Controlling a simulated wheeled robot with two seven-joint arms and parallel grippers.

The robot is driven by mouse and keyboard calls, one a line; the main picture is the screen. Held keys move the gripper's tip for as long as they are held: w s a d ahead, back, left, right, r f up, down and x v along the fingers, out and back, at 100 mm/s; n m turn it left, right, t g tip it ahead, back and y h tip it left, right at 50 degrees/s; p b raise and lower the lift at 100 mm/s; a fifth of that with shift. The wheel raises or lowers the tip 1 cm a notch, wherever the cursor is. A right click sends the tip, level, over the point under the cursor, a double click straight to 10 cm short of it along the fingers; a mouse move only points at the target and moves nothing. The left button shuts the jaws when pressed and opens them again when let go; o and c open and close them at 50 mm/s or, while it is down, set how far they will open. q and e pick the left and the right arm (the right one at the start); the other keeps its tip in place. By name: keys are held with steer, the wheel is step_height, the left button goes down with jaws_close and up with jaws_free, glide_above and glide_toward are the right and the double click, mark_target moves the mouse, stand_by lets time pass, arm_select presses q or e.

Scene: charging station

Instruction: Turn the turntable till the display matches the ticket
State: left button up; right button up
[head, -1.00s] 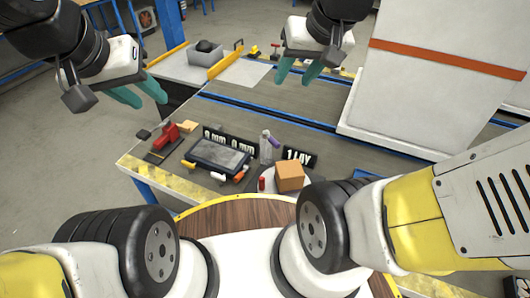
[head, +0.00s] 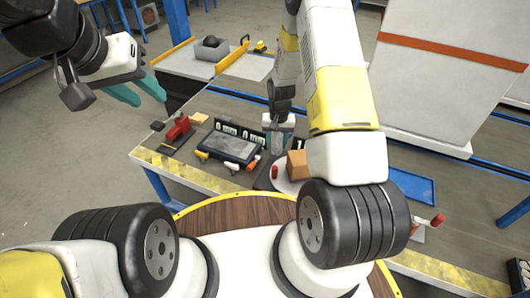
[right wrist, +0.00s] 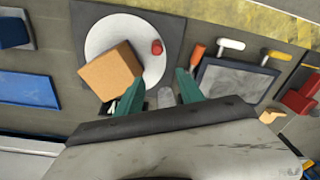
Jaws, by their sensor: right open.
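The white round turntable (right wrist: 101,32) lies on a dark square base in the right wrist view; its rim shows beside my arm in the head view (head: 284,186). An orange-brown box (right wrist: 110,70) and a small red knob (right wrist: 156,47) are on it. A black display (head: 240,134) with white characters like "0 mm 0 mm" stands behind a dark tablet. A second black sign (head: 301,143) is mostly hidden by my right arm. My right gripper (right wrist: 160,88) is open beside the turntable, a grey cylinder (right wrist: 165,97) showing between its fingers. My left gripper (head: 138,92) is open and empty, left of the table.
The dark framed tablet (head: 229,146) lies left of the turntable, with several coloured-handled tools along its front. A red device (head: 178,127) is at the table's left end. A blue tray (head: 408,186) lies to the right. A large white cabinet (head: 440,70) stands behind.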

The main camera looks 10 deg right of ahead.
glide_above(274, 173)
steer(key=shift+g, duration=0.3)
steer(key=f, duration=0.5)
steer(key=w+f, duration=0.1)
steer(key=f, duration=0.2)
steer(key=shift+d+f, duration=0.2)
steer(key=shift+f, duration=0.1)
step_height(274, 173, down, 7)
steer(key=shift+f, duration=0.15)
jaws_close()
stand_by(0.4)
